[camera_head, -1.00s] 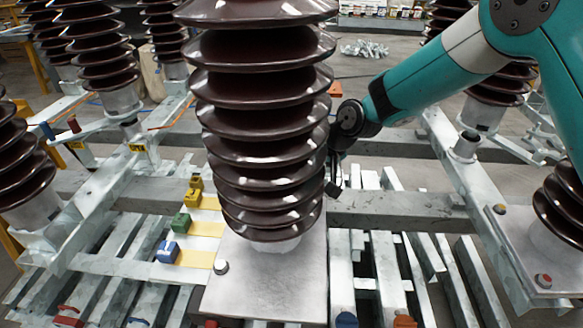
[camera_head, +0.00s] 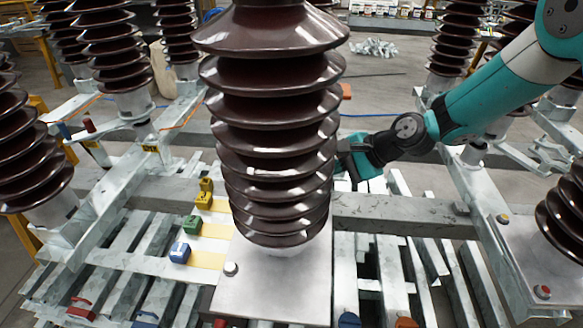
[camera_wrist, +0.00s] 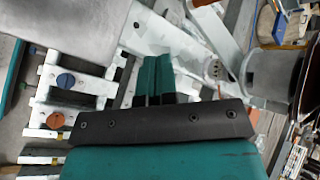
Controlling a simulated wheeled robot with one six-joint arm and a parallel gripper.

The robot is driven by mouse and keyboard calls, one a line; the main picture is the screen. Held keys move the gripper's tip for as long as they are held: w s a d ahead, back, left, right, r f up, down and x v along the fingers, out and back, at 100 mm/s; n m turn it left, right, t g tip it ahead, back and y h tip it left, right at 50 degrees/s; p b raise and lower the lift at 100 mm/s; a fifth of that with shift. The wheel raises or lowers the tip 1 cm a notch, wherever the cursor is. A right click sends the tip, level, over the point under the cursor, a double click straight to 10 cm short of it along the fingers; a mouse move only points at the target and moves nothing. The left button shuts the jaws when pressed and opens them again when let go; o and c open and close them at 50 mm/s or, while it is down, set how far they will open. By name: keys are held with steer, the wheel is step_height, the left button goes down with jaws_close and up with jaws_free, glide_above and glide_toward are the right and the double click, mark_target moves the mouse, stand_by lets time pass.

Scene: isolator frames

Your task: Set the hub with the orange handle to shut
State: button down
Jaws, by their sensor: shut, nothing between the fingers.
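The orange round hub handle (camera_head: 405,322) is at the bottom edge of the head view, cut off by the frame. It also shows in the wrist view as an orange disc (camera_wrist: 55,121) on a pale slat, left of my fingers. Its exact setting is too small to tell. My gripper (camera_wrist: 154,78) is shut and empty, its teal fingers together, apart from the disc. In the head view my teal gripper body (camera_head: 366,163) is beside the large brown insulator, which may hide part of it.
A blue round handle (camera_head: 348,320) sits left of the orange one; it also shows in the wrist view (camera_wrist: 66,80). The ribbed insulator (camera_head: 275,150) stands on a metal plate (camera_head: 270,290). Blue, green and yellow blocks (camera_head: 191,225) lie left of it. Steel beams cross behind.

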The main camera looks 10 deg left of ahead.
steer(key=w+a+f+m+y+p, duration=0.2)
steer(key=a+f+m+p, duration=0.3)
steer(key=a+m, duration=0.5)
steer(key=shift+w+f+m, duration=0.5)
steer(key=shift+w+f, duration=0.05)
steer(key=shift+w, duration=0.05)
